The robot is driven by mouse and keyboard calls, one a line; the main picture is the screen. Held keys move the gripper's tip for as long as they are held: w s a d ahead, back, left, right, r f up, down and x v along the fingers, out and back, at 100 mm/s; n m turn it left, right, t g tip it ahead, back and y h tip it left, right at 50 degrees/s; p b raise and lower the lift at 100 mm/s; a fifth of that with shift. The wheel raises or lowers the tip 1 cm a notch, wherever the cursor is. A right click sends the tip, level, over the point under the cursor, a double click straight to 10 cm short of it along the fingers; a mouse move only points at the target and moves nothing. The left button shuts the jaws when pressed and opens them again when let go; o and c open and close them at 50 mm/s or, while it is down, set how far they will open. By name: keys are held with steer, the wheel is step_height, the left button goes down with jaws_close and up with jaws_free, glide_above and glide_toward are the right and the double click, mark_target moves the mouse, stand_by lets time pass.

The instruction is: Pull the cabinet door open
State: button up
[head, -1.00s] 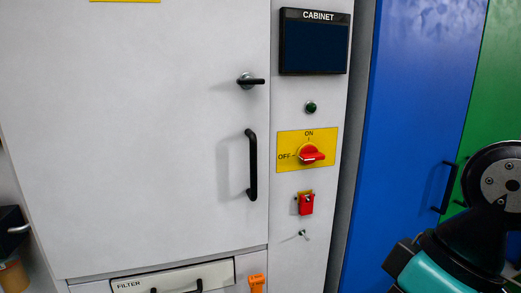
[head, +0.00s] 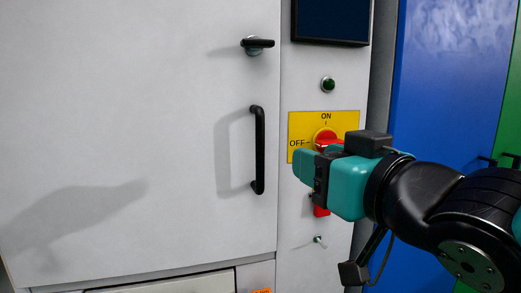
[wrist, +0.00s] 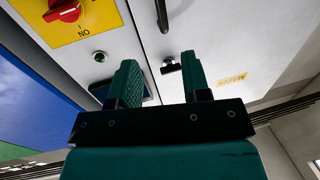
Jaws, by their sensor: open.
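The cabinet door (head: 120,110) is a large light-grey panel standing shut in its frame. Its upright black bar handle (head: 259,150) is near the right edge. A black turning latch (head: 257,43) sits above the handle. My gripper (head: 303,165) is open and empty, to the right of the handle, in front of the switch panel, apart from the handle. In the wrist view its two green fingers (wrist: 158,65) are spread. Beyond them show the end of the bar handle (wrist: 162,15) and the latch (wrist: 171,64).
A yellow plate with a red rotary switch (head: 325,136) is partly hidden behind my gripper. A green button (head: 328,84), a key (head: 318,240) and a dark screen (head: 331,20) are on the same panel. A blue cabinet (head: 440,90) stands to the right.

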steer(key=p, duration=1.3)
glide_toward(262, 138)
steer(key=w, duration=0.2)
steer(key=p+x, duration=0.4)
steer(key=x, duration=0.1)
steer(key=p+x, duration=0.2)
steer(key=x, duration=0.1)
steer(key=shift+s+a+r, duration=0.2)
steer(key=shift+a+r, duration=0.1)
steer(key=shift+a, duration=0.05)
steer(key=shift+w+a+f+p, duration=0.25)
steer(key=shift+w+a+p, duration=0.05)
steer(key=shift+w+p, duration=0.3)
steer(key=shift+s, duration=0.1)
jaws_close()
